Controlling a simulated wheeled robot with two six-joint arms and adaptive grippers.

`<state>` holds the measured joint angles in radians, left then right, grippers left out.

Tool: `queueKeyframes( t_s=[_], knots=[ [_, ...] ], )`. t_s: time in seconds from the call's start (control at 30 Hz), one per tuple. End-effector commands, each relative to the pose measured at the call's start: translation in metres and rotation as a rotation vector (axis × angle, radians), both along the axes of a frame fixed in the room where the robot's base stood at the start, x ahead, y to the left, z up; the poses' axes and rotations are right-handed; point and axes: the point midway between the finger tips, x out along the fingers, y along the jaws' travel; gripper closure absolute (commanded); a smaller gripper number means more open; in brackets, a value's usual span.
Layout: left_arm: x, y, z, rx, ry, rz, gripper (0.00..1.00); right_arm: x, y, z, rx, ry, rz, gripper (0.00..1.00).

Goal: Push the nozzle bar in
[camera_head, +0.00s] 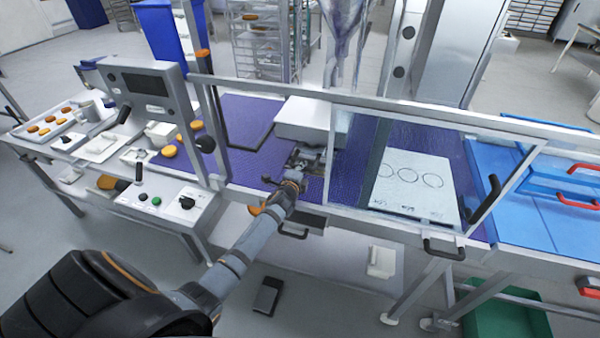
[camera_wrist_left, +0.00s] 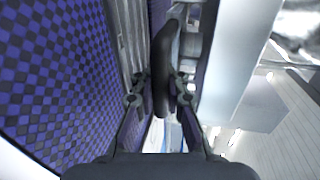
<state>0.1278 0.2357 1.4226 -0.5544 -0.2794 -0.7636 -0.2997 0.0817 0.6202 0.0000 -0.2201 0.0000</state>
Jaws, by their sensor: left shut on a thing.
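My left gripper (camera_head: 304,166) reaches over the front rail of the machine to the metal fittings under the white box-shaped housing. In the left wrist view my left gripper (camera_wrist_left: 160,92) is shut on a black handle (camera_wrist_left: 167,62), one finger on either side of it. This handle appears to belong to the nozzle bar, beside bright metal parts. In the head view my gripper and wrist hide most of the handle and bar. How far the bar is in cannot be told. My right gripper is not in view.
The purple belt (camera_head: 262,120) runs under the white housing (camera_head: 303,118). A clear framed guard (camera_head: 420,165) stands to the right, with a white plate marked with circles (camera_head: 412,186) behind it. A control box (camera_head: 178,207) and a screen panel (camera_head: 150,84) stand left.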

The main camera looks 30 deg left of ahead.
Motion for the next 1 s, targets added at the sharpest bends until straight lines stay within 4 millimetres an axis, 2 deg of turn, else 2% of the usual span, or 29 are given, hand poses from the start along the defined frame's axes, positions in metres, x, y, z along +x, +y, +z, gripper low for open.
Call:
queueKeyframes(
  t_s=[0.43,0.47,0.5,0.67,1.0],
  knots=[
    [0.0022,0.0002,-0.0007,-0.001,0.001,-0.001,1.0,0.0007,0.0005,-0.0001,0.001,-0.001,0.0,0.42],
    [0.0022,0.0002,-0.0007,-0.001,0.001,-0.001,0.89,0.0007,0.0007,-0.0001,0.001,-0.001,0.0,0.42],
    [0.0022,0.0002,-0.0007,-0.001,0.001,-0.001,0.83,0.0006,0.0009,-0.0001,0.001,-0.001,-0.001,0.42],
    [0.002,0.0004,-0.0011,0.0,0.001,-0.001,0.63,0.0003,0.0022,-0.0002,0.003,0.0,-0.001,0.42],
    [-0.0017,-0.0001,-0.0017,-0.001,0.003,0.0,0.63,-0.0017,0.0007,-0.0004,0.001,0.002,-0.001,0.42]
  ],
)
